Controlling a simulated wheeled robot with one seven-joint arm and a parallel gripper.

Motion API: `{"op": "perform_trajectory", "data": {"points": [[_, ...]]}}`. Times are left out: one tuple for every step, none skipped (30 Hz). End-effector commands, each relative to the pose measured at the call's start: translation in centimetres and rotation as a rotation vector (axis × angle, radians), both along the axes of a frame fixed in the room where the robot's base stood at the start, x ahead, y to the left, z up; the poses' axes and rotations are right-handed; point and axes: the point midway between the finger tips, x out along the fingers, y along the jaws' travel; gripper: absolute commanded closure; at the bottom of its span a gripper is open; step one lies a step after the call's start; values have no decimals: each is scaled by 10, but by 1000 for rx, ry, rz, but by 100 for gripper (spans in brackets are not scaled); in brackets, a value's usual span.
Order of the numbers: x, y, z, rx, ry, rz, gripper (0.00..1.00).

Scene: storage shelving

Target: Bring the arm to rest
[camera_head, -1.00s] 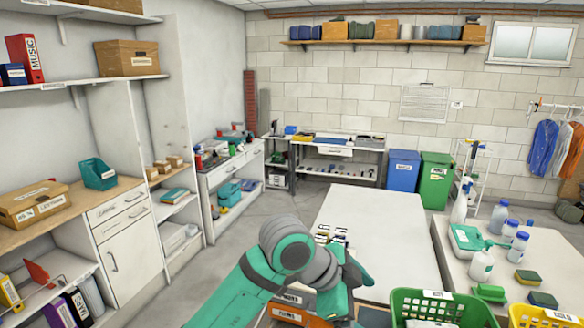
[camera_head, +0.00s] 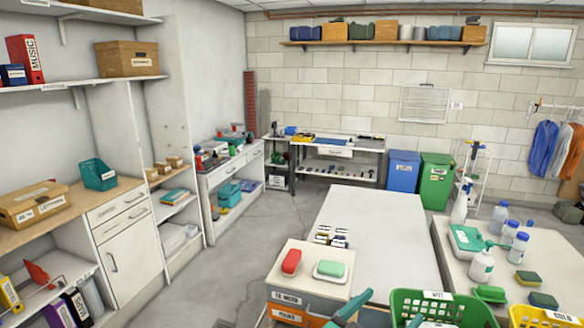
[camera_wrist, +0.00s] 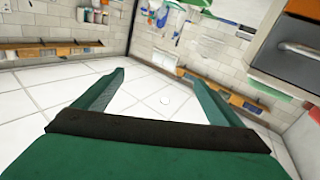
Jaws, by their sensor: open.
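My gripper (camera_wrist: 156,74) shows in the wrist view with its two teal fingers spread apart. In the head view only a small teal part of my arm (camera_head: 345,314) shows at the bottom edge, in front of the drawer unit and beside the green basket. The rest of the arm is out of that view.
A drawer unit (camera_head: 305,286) carries a red item (camera_head: 291,262) and a green item on a white dish (camera_head: 330,269). A green basket (camera_head: 440,312) stands right of it. Floor at the left (camera_head: 215,275) is clear.

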Motion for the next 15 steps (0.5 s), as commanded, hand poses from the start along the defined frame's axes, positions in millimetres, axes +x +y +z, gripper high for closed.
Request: {"op": "perform_trajectory", "data": {"points": [[-3, 3, -13, -37, 24, 37, 10], [-5, 5, -19, -55, 35, 60, 10], [-7, 9, -28, -80, 49, 92, 10], [-8, 13, -34, -96, 60, 116, 10], [-11, 16, -40, -112, 70, 140, 10], [-14, 20, -50, -131, 85, 172, 10], [-17, 24, -57, -144, 95, 197, 10], [-20, 27, -64, -159, 106, 220, 10], [-24, 32, -74, -173, 120, 253, 10], [-28, 36, -81, -182, 129, 277, 10], [-32, 40, -88, -192, 139, 301, 10], [-38, 45, -99, -202, 153, 333, 10], [-43, 49, -106, -209, 163, 356, 10], [-48, 53, -114, -215, 171, 381, 10], [-56, 59, -124, -220, 183, 412, 10]]}}
